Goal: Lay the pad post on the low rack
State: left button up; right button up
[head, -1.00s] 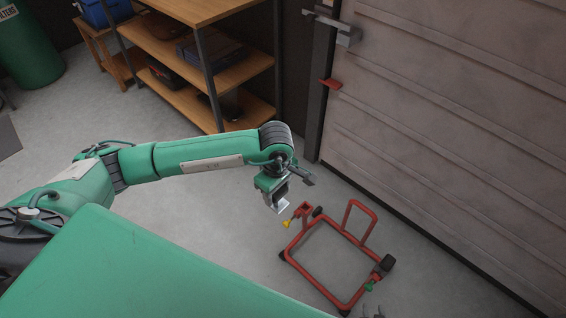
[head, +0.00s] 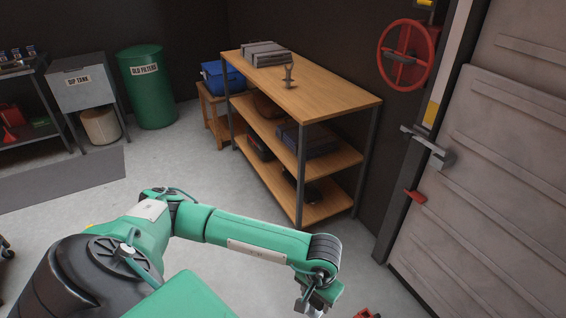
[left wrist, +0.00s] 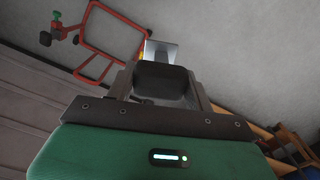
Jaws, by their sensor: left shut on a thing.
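My left gripper (head: 314,306) is low at the bottom edge of the head view, partly cut off. It is shut on what I take to be the pad post; a pale metal plate (left wrist: 161,51) shows beyond the jaws in the left wrist view. Most of the held thing is hidden. The red tube stand (left wrist: 107,43) lies beyond the jaws on the floor; only a red tip of it shows in the head view (head: 367,314). A low wooden rack (head: 209,101) with a blue box stands left of a taller shelf. My right gripper is out of view.
The taller wooden shelf (head: 338,100) carries a grey case and a small forked metal piece on top. A ribbed door (head: 505,180) is at the right. A green bin (head: 147,90) and a dip tank (head: 84,82) stand at the back left. Floor between is clear.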

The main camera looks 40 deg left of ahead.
aim_at(313, 101)
jog(key=i+j, duration=0.3)
jog(key=j, duration=0.3)
jog(key=i+j+u, duration=0.15)
jog(key=i+j, duration=0.15)
jog(key=j, duration=0.3)
jog(key=i+j, duration=0.35)
jog(key=j, duration=0.2)
jog(key=i+j+u, duration=0.1)
jog(key=i+j, duration=0.25)
jog(key=j, duration=0.2)
jog(key=i+j+u, duration=0.1)
jog(key=i+j, duration=0.25)
jog(key=j, duration=0.2)
